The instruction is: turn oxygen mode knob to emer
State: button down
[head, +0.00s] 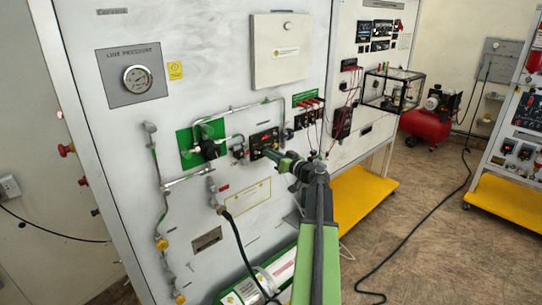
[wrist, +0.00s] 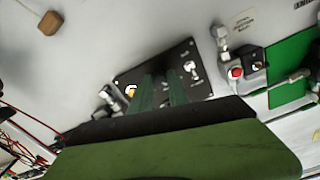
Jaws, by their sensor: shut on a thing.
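The black regulator panel (head: 262,136) is on the grey trainer wall, left of my arm. It also shows in the wrist view (wrist: 128,76), tilted, with a white lever (wrist: 192,68) at its right and a white and orange lever (wrist: 130,91) at its left. My gripper (head: 270,153) reaches the panel's lower part from the right. In the wrist view my gripper's green fingers (wrist: 164,88) lie over the middle of the panel, between these levers, shut on the oxygen mode knob. The fingers hide the knob, so its setting cannot be read.
Pipes and a green plate (head: 188,150) are left of the panel. Red leads (head: 310,103) hang to its right. A hose (head: 238,240) and a green cylinder (head: 270,278) are below. A yellow shelf (head: 362,198) is behind my arm. The floor at right has a loose black cable (head: 420,235).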

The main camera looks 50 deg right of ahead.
jog(key=m, duration=1.8)
jog(key=shift+w+r+m, duration=0.1)
jog(key=shift+r+m, duration=0.1)
jog(key=shift+m, duration=0.5)
jog(key=c, duration=1.3)
grip_release()
jog(key=shift+f, duration=0.1)
jog(key=shift+o, duration=0.2)
